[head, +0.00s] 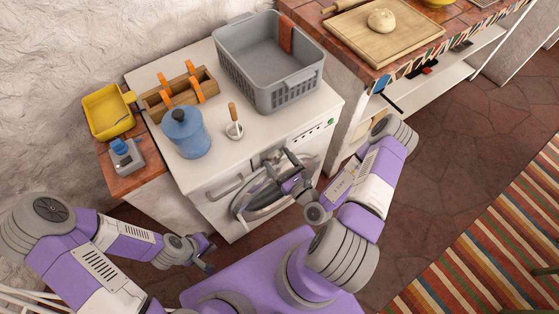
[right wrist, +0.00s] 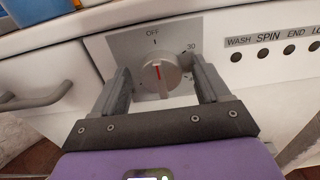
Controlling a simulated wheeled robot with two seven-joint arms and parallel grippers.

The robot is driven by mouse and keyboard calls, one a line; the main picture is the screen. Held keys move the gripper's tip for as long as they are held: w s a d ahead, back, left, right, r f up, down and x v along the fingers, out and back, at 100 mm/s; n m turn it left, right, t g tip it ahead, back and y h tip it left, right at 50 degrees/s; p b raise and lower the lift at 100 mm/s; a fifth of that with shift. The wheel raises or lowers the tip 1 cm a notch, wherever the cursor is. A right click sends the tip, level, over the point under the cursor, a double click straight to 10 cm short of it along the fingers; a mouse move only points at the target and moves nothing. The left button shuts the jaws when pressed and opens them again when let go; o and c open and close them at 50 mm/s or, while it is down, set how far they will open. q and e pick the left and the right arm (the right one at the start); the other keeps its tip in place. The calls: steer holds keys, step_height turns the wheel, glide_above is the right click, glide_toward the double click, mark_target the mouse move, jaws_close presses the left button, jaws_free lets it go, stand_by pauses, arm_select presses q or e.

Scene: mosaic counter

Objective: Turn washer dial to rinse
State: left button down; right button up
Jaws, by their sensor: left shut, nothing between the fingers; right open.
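The washer (head: 265,150) is a white front-loader with a round door (head: 262,200). Its dial (right wrist: 158,73) is a round grey knob with a red pointer line, on a grey plate marked OFF at the top and 30 at the upper right. The red line looks near upright. My right gripper (right wrist: 160,80) is open, with one finger on each side of the dial; I cannot tell if they touch it. In the head view my right gripper (head: 285,165) hides the dial. My left gripper (head: 208,256) is shut and empty, low and left of the washer.
On the washer top stand a grey basket (head: 270,65), a blue canister (head: 186,135), a wooden box with orange handles (head: 180,93) and a small wooden-handled tool (head: 233,125). Labels WASH, SPIN, END sit right of the dial. A counter (head: 350,65) stands to the right.

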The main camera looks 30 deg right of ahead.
steer(key=c, duration=1)
